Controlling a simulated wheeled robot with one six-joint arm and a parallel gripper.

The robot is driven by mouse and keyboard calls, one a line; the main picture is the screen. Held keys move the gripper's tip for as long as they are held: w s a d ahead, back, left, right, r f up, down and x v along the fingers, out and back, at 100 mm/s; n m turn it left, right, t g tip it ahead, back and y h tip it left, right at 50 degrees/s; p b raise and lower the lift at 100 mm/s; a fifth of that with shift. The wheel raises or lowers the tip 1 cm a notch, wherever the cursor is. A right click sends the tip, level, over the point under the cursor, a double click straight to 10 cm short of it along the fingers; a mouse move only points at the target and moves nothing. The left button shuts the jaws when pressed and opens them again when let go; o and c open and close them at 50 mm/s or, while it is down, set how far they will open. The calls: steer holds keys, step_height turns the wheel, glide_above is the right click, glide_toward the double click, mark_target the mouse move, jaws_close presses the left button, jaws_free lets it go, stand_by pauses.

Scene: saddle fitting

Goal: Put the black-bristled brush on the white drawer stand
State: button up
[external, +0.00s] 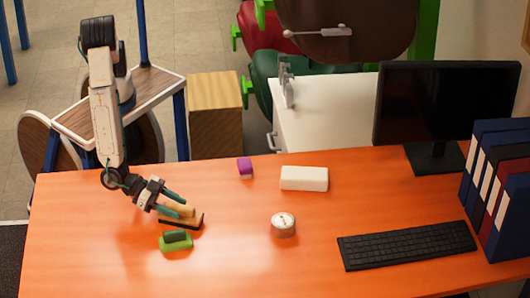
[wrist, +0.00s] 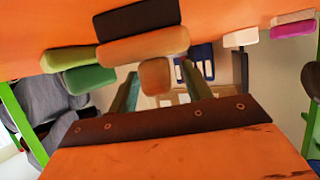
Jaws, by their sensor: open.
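The black-bristled brush (external: 187,220) lies on the orange desk at the left, tan body up and dark bristles down. In the wrist view the brush (wrist: 143,46) shows its tan body, a raised grip and the dark bristle block. My gripper (external: 183,209) is open at the brush, its green fingers on either side of the raised grip. In the wrist view the grip sits between the fingertips (wrist: 159,70); I cannot tell whether they touch it. The white drawer stand (external: 335,108) is behind the desk, its top partly hidden by the monitor.
A green block-like item (external: 176,241) lies just in front of the brush. A purple-and-white block (external: 245,168), a white block (external: 304,178) and a round tin (external: 283,224) lie further right. A keyboard (external: 407,245), monitor (external: 445,105) and binders (external: 497,180) fill the right side.

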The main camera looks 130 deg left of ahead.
mark_target(177, 205)
steer(key=shift+w+a+f, duration=0.15)
steer(key=shift+w+f, duration=0.1)
steer(key=shift+w, duration=0.25)
jaws_close()
steer(key=shift+r, duration=0.15)
steer(key=shift+r, duration=0.6)
step_height(177, 205, up, 2)
steer(key=shift+r, duration=0.1)
steer(key=s+a, duration=0.2)
steer(key=s, duration=0.5)
steer(key=s+a+r, duration=0.1)
steer(key=s+a, duration=0.2)
steer(key=s, duration=0.5)
steer(key=shift+a+r, duration=0.15)
steer(key=shift+r, duration=0.05)
